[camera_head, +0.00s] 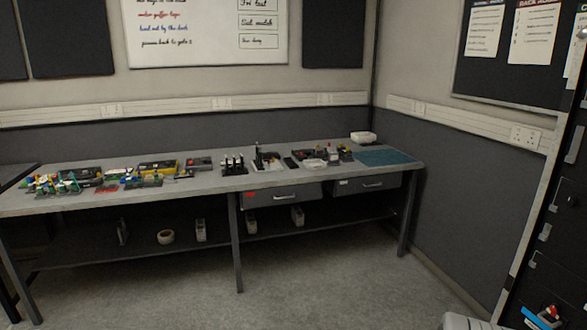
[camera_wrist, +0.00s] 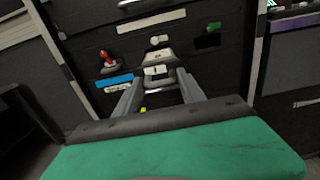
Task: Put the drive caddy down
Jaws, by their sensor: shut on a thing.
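In the wrist view, my gripper (camera_wrist: 159,85) points at a dark equipment front, with its two grey fingers spread on either side of a small object. That object, apparently the drive caddy (camera_wrist: 157,71), is pale grey with a dark mark and a metal loop at its lower end. The fingers are shut on it. I cannot tell whether it touches the dark front behind it. My gripper does not show in the head view.
The dark front carries a red-knobbed switch (camera_wrist: 109,60), a blue label (camera_wrist: 114,80), a green part (camera_wrist: 214,27) and a metal handle (camera_wrist: 142,4). In the head view, a long grey workbench (camera_head: 210,183) holds several parts; a blue mat (camera_head: 385,157) lies at its right end.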

